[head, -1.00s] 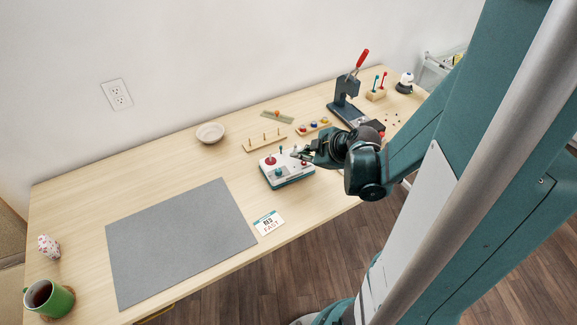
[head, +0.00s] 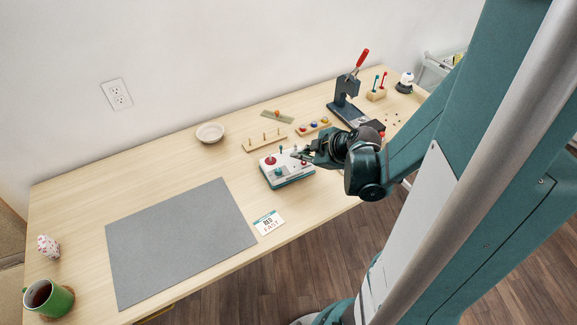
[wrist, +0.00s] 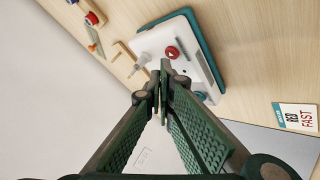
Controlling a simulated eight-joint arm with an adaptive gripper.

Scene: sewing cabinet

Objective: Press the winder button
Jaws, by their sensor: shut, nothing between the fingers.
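The winder (head: 290,181) is a white box on a teal base, near the table's front edge in the head view. In the wrist view its white top (wrist: 197,68) carries a round red button (wrist: 172,52) with a white mark. A pale spindle (wrist: 144,58) stands to the left of the button. My gripper (head: 301,154) is over the right back part of the winder in the head view. In the wrist view its fingertips (wrist: 161,76) are together and empty, just below the button in the picture. They hide part of the winder's top, and I cannot tell whether they touch it.
A card (head: 268,223) reading "RED FAST" lies in front of the winder. A grey mat (head: 180,240) lies to the left. A peg rack (head: 264,141) and a bobbin tray (head: 314,127) stand behind. A dark press (head: 343,99) with a red handle stands back right.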

